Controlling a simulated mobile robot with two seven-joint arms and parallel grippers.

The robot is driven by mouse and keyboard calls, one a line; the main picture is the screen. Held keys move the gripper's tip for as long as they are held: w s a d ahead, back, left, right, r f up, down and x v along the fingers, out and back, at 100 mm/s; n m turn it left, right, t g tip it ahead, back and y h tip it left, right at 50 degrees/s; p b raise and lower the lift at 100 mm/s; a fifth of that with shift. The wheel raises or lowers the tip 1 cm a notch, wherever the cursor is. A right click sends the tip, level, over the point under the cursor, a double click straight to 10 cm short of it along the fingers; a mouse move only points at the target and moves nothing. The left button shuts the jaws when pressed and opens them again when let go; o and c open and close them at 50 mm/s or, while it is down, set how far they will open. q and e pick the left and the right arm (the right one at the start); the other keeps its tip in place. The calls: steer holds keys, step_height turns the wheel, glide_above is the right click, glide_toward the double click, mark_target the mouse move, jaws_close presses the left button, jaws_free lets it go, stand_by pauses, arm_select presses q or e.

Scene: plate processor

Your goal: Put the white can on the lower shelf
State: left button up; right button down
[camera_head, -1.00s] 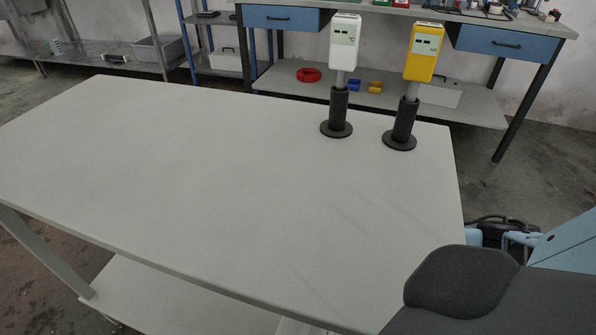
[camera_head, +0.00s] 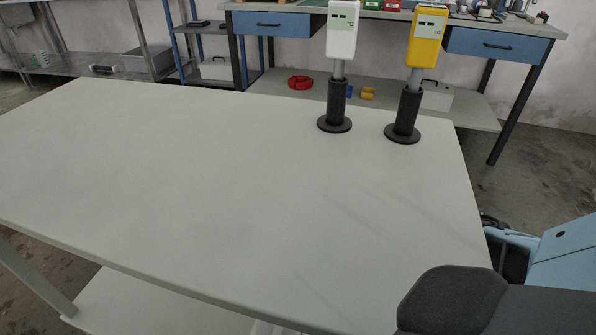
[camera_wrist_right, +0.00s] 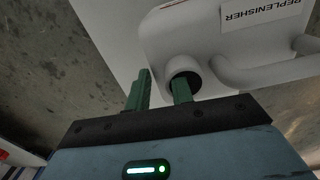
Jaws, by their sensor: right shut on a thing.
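The white can (camera_wrist_right: 235,45), with a "REPLENISHER" label, fills the top right of the right wrist view. A round, dark-mouthed spout or hollow handle end faces the camera. My right gripper (camera_wrist_right: 160,88) has green fingers at this end of the can and is shut on it; the exact contact is partly hidden. The lower shelf (camera_head: 150,305) shows as a pale surface under the table's front edge in the head view. A small white piece at that edge may be part of the can. My left gripper is in neither view.
The table top (camera_head: 230,190) is wide and bare. A white device (camera_head: 342,32) and a yellow device (camera_head: 426,38) stand on black posts at its far edge. A workbench with blue drawers (camera_head: 500,45) is behind. A light blue body (camera_head: 565,255) is at right.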

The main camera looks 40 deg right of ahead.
step_height(320, 180, down, 2)
steer(key=shift+f+b, duration=0.1)
steer(key=shift+b, duration=0.4)
steer(key=c, duration=1.2)
jaws_free()
steer(key=shift+c, duration=0.2)
step_height(320, 180, up, 8)
steer(key=p, duration=0.3)
steer(key=shift+f+p, duration=0.15)
steer(key=shift+p, duration=0.15)
